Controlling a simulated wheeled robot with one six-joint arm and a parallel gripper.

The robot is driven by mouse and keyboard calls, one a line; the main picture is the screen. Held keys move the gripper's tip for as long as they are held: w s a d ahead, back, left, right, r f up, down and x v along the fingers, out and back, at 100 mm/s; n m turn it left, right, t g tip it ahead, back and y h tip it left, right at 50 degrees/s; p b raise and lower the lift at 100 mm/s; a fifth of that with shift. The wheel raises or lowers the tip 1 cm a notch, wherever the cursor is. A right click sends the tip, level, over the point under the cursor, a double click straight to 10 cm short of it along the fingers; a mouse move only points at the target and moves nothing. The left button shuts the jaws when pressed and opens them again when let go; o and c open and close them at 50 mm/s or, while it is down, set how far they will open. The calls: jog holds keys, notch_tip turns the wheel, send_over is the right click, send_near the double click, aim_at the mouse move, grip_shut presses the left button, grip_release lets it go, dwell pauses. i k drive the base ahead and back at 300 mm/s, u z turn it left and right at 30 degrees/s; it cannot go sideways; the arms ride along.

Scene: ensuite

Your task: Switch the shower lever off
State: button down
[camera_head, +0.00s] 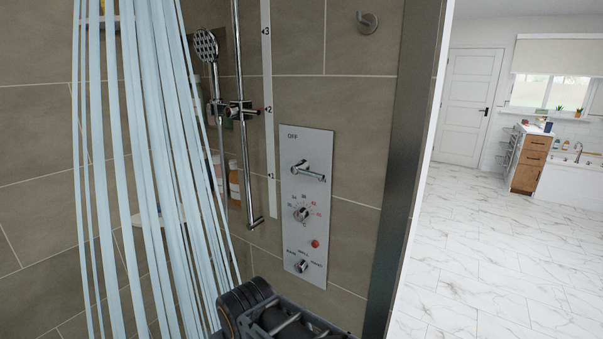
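The shower lever (308,170) is a chrome handle near the top of a grey control panel (291,215) on the tiled wall. It sticks out to the right, roughly level, below the printed word OFF. Water streams (150,150) fall at the left. Below the lever are a temperature dial (301,214), a red button (315,244) and a lower knob (300,266). A dark part of my arm shows at the bottom centre, below the panel and apart from the lever. My gripper's fingertips are not visible.
A hand shower (206,46) hangs on a chrome rail (241,130) left of the panel. Bottles (235,182) stand behind the rail. A dark frame edge (402,150) rises right of the panel. Beyond it lies open marble floor (490,260) with a wooden cabinet (529,160) and white door (468,105).

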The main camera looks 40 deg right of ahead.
aim_at(302, 167)
jog(key=u, duration=1.5)
jog(key=k, duration=0.4)
jog(key=z, duration=0.85)
